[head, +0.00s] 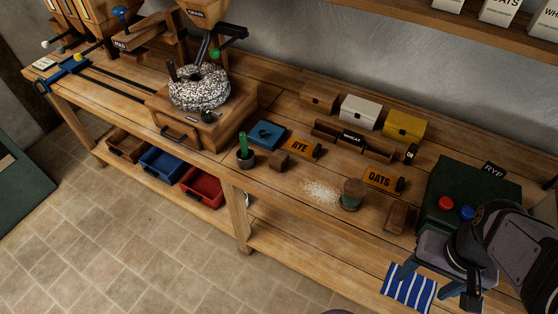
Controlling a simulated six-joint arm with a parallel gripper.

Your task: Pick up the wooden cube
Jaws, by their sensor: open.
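A small dark brown wooden cube (279,161) sits on the bench top in the head view, between the dark cup with a green stick and the orange RYE card. My gripper (436,288) is at the lower right, above the bench's front area and beside the blue striped cloth. It is open, with its two fingers spread and nothing seen between them. It is well to the right of the cube and apart from it. The cube is in full view.
A dark cup with a green stick (245,155) stands close left of the cube. The RYE card (301,147), a blue square item (266,134), a jar (352,194) beside spilled grain (320,190), the OATS card (382,180) and a brown block (398,217) are nearby. A millstone (198,88) stands left.

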